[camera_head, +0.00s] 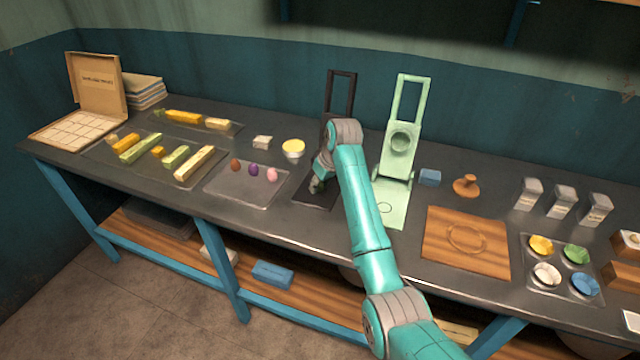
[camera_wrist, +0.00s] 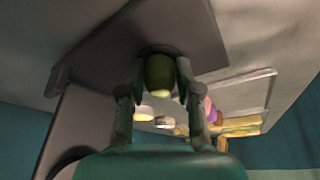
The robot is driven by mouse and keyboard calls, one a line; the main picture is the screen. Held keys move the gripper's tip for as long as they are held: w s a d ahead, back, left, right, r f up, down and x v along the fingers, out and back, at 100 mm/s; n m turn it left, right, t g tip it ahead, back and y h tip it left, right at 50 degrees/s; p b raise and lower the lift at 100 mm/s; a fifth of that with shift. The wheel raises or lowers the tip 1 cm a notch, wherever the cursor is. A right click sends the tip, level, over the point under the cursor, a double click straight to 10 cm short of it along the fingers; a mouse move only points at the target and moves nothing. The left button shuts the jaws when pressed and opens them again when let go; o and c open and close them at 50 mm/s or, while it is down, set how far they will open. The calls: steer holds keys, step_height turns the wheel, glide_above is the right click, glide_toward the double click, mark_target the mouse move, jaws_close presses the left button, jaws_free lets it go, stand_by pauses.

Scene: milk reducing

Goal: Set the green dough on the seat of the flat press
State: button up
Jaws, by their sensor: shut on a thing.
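My gripper (camera_head: 317,184) is over the base of the dark press (camera_head: 341,86), left of the light green press. In the wrist view my gripper (camera_wrist: 158,85) is shut on the green dough (camera_wrist: 158,74), an olive-green lump between the two fingertips. Just beyond the dough is the dark press plate (camera_wrist: 130,40) with a round seat, partly hidden by the dough. The dough is at the seat; I cannot tell whether it touches it. In the head view the dough is mostly hidden by the fingers.
The light green press (camera_head: 398,150) stands close to the right of my arm. A tray (camera_head: 222,189) with brown, purple and pink lumps lies to the left. A wooden board (camera_head: 466,262) and a blue block (camera_head: 429,177) are to the right.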

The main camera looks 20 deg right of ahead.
steer(key=shift+f, duration=0.1)
steer(key=o, duration=1.5)
steer(key=shift+r, duration=3.5)
